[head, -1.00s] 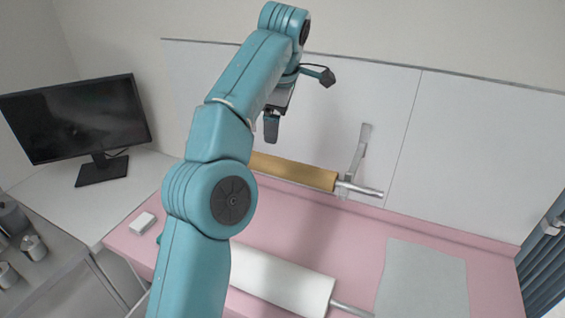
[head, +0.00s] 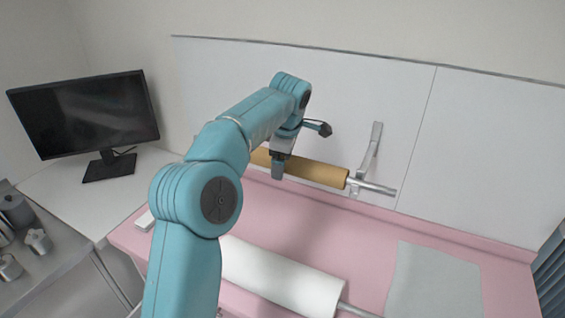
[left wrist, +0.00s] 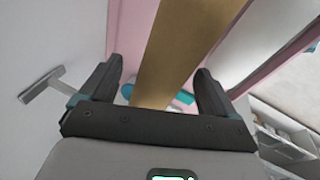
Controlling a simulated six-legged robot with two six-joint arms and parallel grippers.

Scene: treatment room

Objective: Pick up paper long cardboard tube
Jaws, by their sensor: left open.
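The brown cardboard tube (head: 318,172) sits on a metal rod held by a wall bracket above the pink surface. In the left wrist view the tube (left wrist: 180,50) runs between the two fingers. My left gripper (left wrist: 155,85) is open, with one finger on each side of the tube and a gap to each. In the head view my left gripper (head: 279,168) is at the tube, and my arm hides the tube's left part. My right gripper is in neither view.
A white roll (head: 280,277) on a rod lies on the pink surface (head: 365,235). A grey sheet (head: 435,282) lies to its right. The metal bracket (head: 368,150) stands at the tube's right end. A monitor (head: 85,112) stands on the white desk at left.

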